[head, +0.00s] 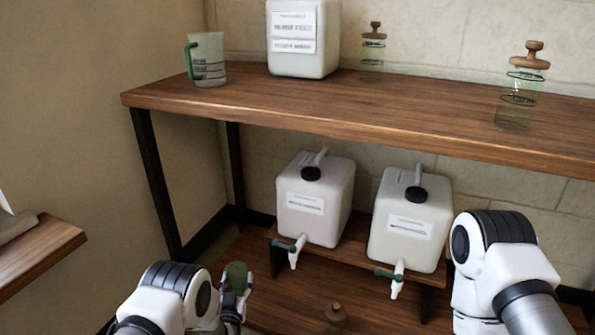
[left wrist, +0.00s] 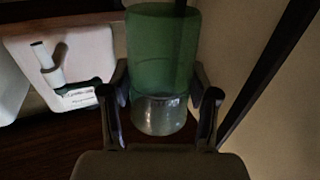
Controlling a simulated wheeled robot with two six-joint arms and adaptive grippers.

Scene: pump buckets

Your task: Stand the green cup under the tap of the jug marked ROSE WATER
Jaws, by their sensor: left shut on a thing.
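The green cup (head: 236,270) is held by my left gripper (head: 234,290), low in the head view and to the left of the jugs. In the left wrist view the same cup (left wrist: 160,48) stands between the two fingers (left wrist: 160,112). Two white jugs with taps stand on the low stand: a left jug (head: 315,205) and a right jug (head: 408,222). Their labels are too small to read, so I cannot tell which is ROSE WATER. The left jug's tap (head: 294,253) is right of the cup, apart from it. My right gripper is out of view.
A low wooden stand (head: 345,247) bears the jugs. The upper shelf (head: 300,102) holds a measuring jug (head: 206,60), a labelled white container (head: 300,45) and two stoppered bottles. A dark shelf leg (head: 157,185) is at left.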

